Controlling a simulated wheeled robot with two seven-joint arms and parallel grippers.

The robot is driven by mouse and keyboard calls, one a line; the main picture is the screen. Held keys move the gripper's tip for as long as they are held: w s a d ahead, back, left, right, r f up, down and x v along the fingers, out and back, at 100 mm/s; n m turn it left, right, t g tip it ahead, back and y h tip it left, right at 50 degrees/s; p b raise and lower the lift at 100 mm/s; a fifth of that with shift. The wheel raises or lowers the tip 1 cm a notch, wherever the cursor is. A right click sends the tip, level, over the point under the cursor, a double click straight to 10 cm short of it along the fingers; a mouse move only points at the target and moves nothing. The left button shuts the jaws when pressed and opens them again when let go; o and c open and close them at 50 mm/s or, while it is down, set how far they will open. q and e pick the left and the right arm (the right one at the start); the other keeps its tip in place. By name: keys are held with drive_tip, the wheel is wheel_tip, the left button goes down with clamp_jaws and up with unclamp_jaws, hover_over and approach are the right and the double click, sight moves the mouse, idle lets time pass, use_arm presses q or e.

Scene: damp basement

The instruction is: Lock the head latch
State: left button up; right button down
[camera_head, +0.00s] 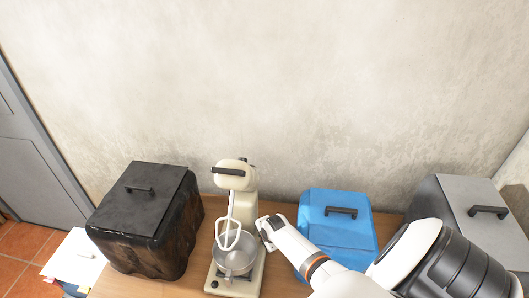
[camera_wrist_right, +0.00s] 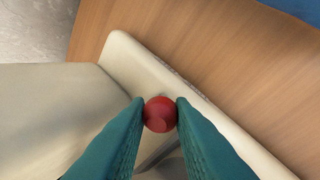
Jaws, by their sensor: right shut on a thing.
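My right gripper (camera_head: 264,232) is at the right side of the mixer's column. In the right wrist view, the teal fingers of my right gripper (camera_wrist_right: 159,114) are closed on a small round red knob (camera_wrist_right: 159,122), likely the head latch. The cream mixer body (camera_wrist_right: 50,105) and its base lie behind the knob. The knob is hidden in the head view. My left gripper is out of view.
A black lidded box (camera_head: 120,215) stands left of the mixer. A blue box (camera_head: 335,205) and a grey box (camera_head: 455,205) stand to the right, close to my right arm. The wall is behind. Papers (camera_head: 75,262) lie at the lower left.

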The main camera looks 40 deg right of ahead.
drive_tip(key=shift+s+a+f+t+h, duration=0.25)
drive_tip(key=shift+a+t+h, duration=0.1)
drive_tip(key=shift+t+h, duration=0.3)
drive_tip(key=c, duration=1.3)
unclamp_jaws()
drive_tip(key=shift+s+a+r, duration=0.1)
drive_tip(key=shift+s, duration=0.05)
drive_tip(key=v, duration=1.1)
drive_tip(key=shift+s+a+r+b, duration=0.1)
drive_tip(key=shift+s+r+b, duration=0.05)
drive_tip(key=shift+r+b, duration=0.2)
drive_tip(key=shift+f, duration=0.1)
